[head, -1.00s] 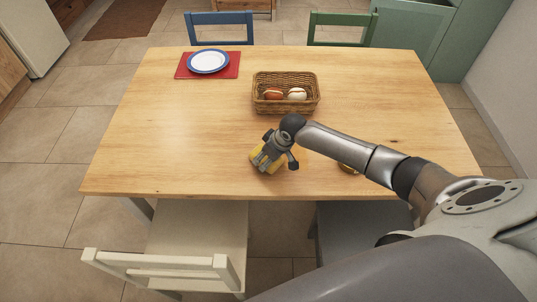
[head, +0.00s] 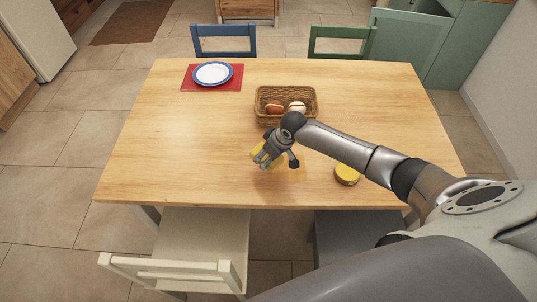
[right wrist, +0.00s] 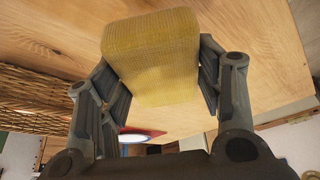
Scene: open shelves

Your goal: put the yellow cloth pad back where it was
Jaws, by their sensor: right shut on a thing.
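My right gripper (head: 272,160) is shut on the yellow cloth pad (head: 256,153), over the front middle of the wooden table (head: 180,150). The gripper's fingers hide part of the pad in the head view. In the right wrist view the pad (right wrist: 152,55) is a thick, woven yellow block, gripped between both fingers. The pad appears to be held above the tabletop. My left gripper is not in view.
A round yellow item (head: 347,174) lies on the table to the right, beside my forearm. A wicker basket (head: 286,116) with a brown and a white item stands behind the gripper. A plate (head: 212,74) sits on a red mat (head: 236,84). The table's left side is clear.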

